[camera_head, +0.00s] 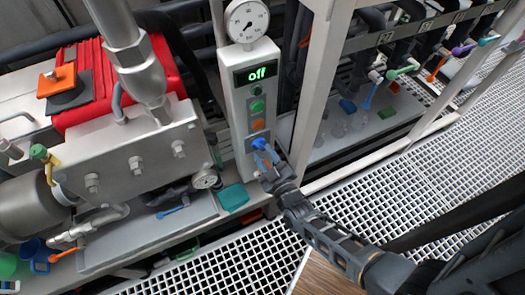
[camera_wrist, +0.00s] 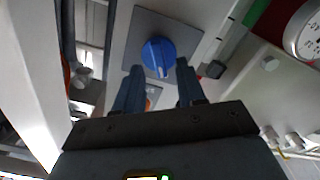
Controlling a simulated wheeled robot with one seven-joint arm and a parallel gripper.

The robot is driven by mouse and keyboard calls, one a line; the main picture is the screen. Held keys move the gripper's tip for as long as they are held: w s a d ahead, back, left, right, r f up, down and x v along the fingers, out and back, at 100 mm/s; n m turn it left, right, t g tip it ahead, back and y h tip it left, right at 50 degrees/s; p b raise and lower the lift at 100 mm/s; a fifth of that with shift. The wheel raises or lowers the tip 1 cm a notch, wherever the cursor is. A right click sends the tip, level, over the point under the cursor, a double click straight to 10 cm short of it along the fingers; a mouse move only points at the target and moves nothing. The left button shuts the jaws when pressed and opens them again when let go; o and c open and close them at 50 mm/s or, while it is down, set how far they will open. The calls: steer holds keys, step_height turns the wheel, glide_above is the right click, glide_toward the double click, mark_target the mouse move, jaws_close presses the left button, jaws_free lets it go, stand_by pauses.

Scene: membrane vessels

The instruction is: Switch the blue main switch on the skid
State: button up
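The blue main switch (camera_head: 259,143) is a round knob low on the light grey control panel (camera_head: 240,105) of the skid. In the wrist view the blue knob (camera_wrist: 158,56) sits on a grey square plate. My gripper (camera_head: 266,158) is right at the switch and partly covers it. In the wrist view my gripper (camera_wrist: 159,68) is open, with one finger on each side of the knob. I cannot tell whether the fingers touch it. The display (camera_head: 256,74) on the panel reads "off" in green.
An orange button (camera_head: 258,124) and green buttons (camera_head: 257,106) sit above the switch. A pressure gauge (camera_head: 247,22) tops the panel. A red pump unit (camera_head: 95,85) stands left, a white frame post (camera_head: 318,90) close right. White grating (camera_head: 400,190) covers the floor.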

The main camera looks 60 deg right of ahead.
steer(key=shift+x, duration=0.85)
steer(key=shift+c, duration=0.3)
jaws_close()
